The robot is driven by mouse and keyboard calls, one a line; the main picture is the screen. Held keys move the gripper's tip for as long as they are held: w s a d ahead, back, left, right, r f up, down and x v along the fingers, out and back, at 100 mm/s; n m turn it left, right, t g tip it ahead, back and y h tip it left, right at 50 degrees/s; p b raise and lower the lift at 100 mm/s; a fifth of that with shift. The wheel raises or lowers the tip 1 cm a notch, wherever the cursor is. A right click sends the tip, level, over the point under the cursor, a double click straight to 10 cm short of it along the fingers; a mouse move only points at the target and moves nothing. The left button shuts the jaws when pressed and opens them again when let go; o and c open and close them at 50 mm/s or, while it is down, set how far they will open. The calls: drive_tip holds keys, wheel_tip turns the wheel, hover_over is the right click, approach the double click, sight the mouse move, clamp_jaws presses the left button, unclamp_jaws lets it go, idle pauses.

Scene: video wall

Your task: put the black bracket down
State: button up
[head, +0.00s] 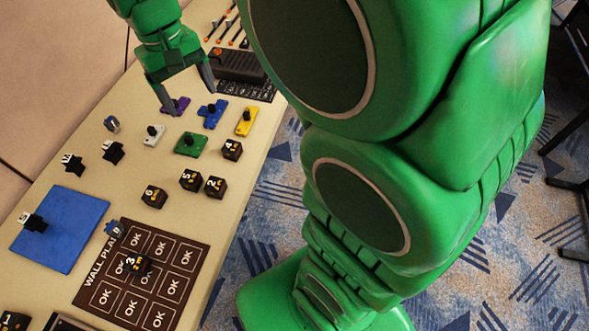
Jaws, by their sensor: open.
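My gripper (187,97) is open, with its two dark fingers apart and pointing down over the far part of the table. A purple piece (176,106) with a dark knob lies just below the fingers. No black piece is visible between the fingers. A black bracket-like piece (113,151) lies at the left of the table, well apart from my gripper. Another dark piece with a white part (72,162) lies left of it. A third dark-and-white piece (33,221) lies on the blue mat (62,243). I cannot tell which is the black bracket.
Blue (212,113), yellow (246,121), green (190,144) and white (154,135) knobbed pieces lie near my gripper. Several numbered black cubes (191,180) stand mid-table. A brown board (125,297) marked OK lies nearer. Sliders and a keyboard (247,90) are at the back.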

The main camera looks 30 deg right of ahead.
drive_tip(key=s+d+f+m, duration=0.1)
drive_tip(key=s+d, duration=0.4)
drive_tip(key=s, duration=0.6)
drive_tip(key=s+d+f+m, duration=0.1)
drive_tip(key=s+d, duration=0.3)
drive_tip(key=s, duration=0.7)
drive_tip(key=shift+s+d+f+g+y, duration=0.3)
drive_tip(key=shift+s+d+f+g, duration=0.1)
drive_tip(key=shift+f, duration=0.5)
drive_tip(key=shift+c, duration=0.3)
drive_tip(key=shift+c, duration=0.9)
